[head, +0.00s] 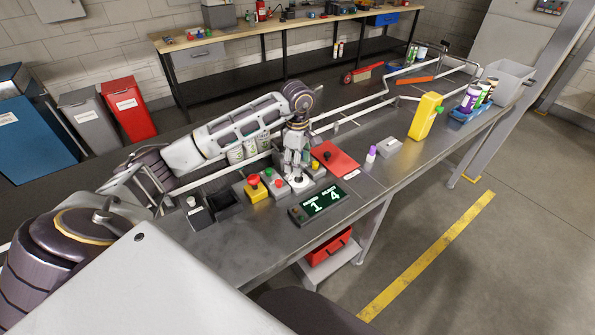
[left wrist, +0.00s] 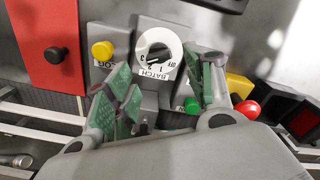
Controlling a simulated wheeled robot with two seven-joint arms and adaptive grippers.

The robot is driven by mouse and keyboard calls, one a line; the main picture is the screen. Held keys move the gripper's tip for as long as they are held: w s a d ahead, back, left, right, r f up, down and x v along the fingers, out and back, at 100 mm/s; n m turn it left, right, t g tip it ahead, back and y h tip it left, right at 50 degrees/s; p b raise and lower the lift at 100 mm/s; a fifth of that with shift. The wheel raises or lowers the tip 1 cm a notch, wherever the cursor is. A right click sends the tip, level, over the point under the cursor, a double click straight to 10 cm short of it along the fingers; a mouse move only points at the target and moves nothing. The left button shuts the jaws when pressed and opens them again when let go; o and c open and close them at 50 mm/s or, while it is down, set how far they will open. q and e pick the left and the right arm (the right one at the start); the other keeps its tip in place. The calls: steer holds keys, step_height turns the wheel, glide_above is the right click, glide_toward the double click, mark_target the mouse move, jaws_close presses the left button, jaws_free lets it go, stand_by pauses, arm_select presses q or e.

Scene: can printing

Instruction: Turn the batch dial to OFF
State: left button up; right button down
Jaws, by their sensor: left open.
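The batch dial (left wrist: 159,49) is a white disc with a black pointer knob on a grey box, marked OFF, 1, 2 and 3, with a BATCH label below. Its pointer slants to the lower left in the left wrist view, towards the 2–3 side; the exact mark is hard to tell. My left gripper (left wrist: 165,88) is open and empty, its green-padded fingers apart below the dial in that view, not gripping it. In the head view my left gripper (head: 297,160) points down just above the dial (head: 299,181). My right gripper is not in view.
Beside the dial are a yellow button (left wrist: 102,50), a red panel (left wrist: 50,45), a green button (left wrist: 192,106) and a red mushroom button (left wrist: 247,109). A counter display (head: 318,203) reads 1 and 4.

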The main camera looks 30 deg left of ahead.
arm_select(q)
step_height(320, 180, down, 3)
steer(key=shift+f, duration=0.85)
steer(key=shift+c, duration=1)
steer(key=c, duration=0.8)
